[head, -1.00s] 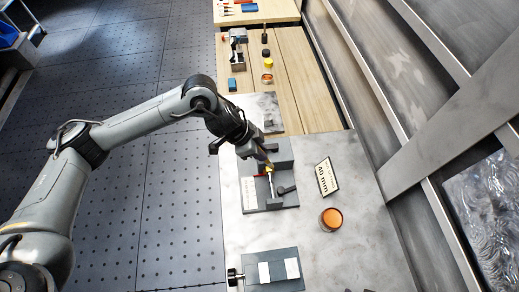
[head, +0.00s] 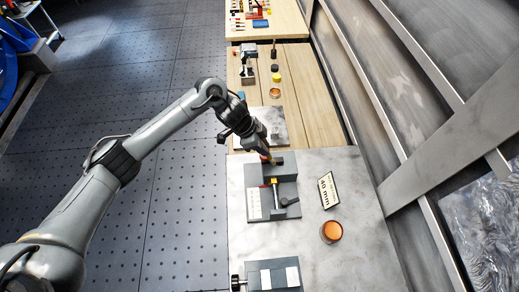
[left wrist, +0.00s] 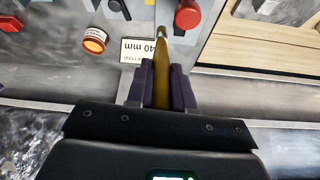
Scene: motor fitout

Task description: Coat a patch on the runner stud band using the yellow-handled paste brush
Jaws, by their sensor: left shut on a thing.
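My left gripper (head: 263,146) is shut on the yellow-handled paste brush (left wrist: 161,85), whose handle runs between the two fingers in the left wrist view (left wrist: 161,92). In the head view the brush slants down from the fingers over the far edge of the grey fixture (head: 288,190). A rod with a yellow part (head: 275,182) stands in the middle of this fixture; I cannot tell for sure which part is the runner stud band. An orange-filled paste tin (head: 331,231) sits right of the fixture, also in the left wrist view (left wrist: 94,40). My right gripper is not in view.
A second grey fixture (head: 273,276) lies at the near edge. A wooden bench (head: 310,110) with several small items lies beyond.

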